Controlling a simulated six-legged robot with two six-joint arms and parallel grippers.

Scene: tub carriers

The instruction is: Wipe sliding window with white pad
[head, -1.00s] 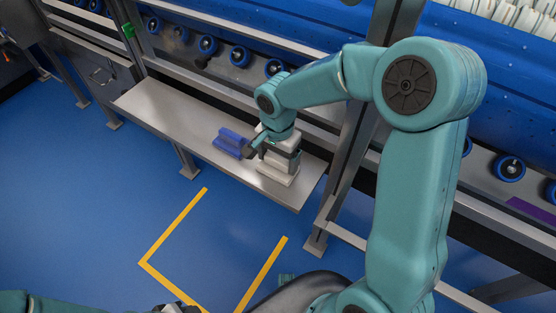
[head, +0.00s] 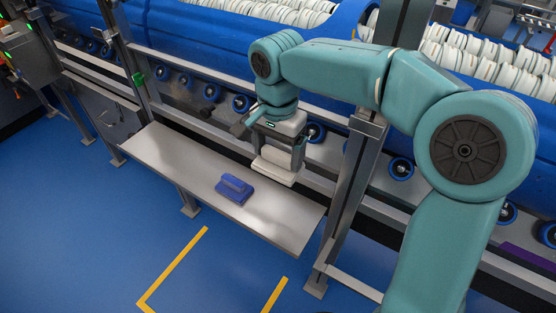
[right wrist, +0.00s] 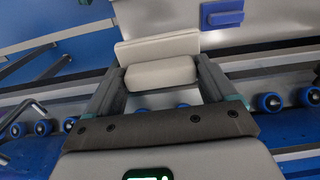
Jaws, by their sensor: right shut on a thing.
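My right gripper (head: 277,154) is shut on the white pad (head: 275,171) and holds it above the right part of the steel shelf. In the right wrist view the white pad (right wrist: 160,72) sits between the two fingers of the right gripper (right wrist: 158,78), its handle gripped and its flat plate beyond. A blue pad (head: 235,188) with a handle lies on the shelf to the left of the white pad, and it also shows in the right wrist view (right wrist: 222,13). I cannot make out the sliding window for certain. My left gripper is not in view.
The steel shelf (head: 170,165) is mostly bare. Behind it runs a rail with several blue rollers (head: 201,87) and a large blue tub (head: 215,35) holding white items. A dark upright post (head: 350,165) stands right of the shelf. Blue floor with yellow lines is in front.

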